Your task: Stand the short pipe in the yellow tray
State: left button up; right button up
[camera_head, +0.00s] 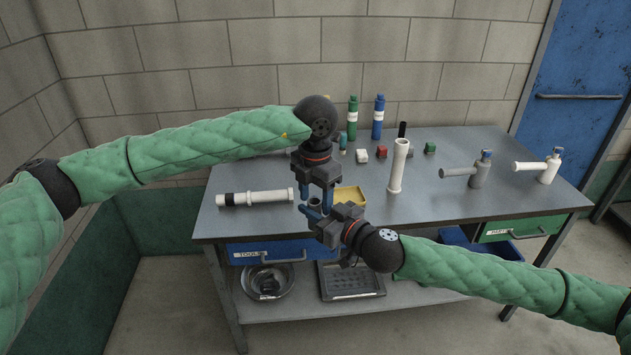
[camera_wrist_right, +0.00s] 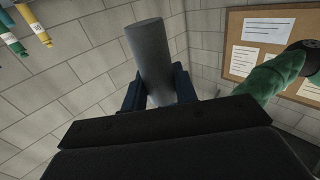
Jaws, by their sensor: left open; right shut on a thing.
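The short pipe (camera_wrist_right: 155,60) is a plain grey cylinder in the right wrist view, gripped between the blue fingers of my right gripper (camera_wrist_right: 160,88). In the head view only a bit of the pipe (camera_head: 315,202) shows between the two grippers. My right gripper (camera_head: 316,212) is shut on it, at the table's front edge. My left gripper (camera_head: 316,199) points down just above and around the same spot, open; whether it touches the pipe is hard to tell. The yellow tray (camera_head: 357,193) lies on the table just right of my left gripper, partly hidden by the grippers.
A white pipe (camera_head: 398,168) stands upright right of the tray. Green (camera_head: 352,118) and blue (camera_head: 378,118) bottles, small blocks and two valve-like fittings (camera_head: 478,172) stand farther back and right. The table's front right is clear.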

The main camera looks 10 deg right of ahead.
pick_arm(q)
jog(key=shift+f, duration=2.65)
jog(key=c, duration=1)
jog(key=shift+c, duration=0.2)
pick_arm(e)
jog(key=o, duration=1)
jog(key=shift+s+d, duration=0.1)
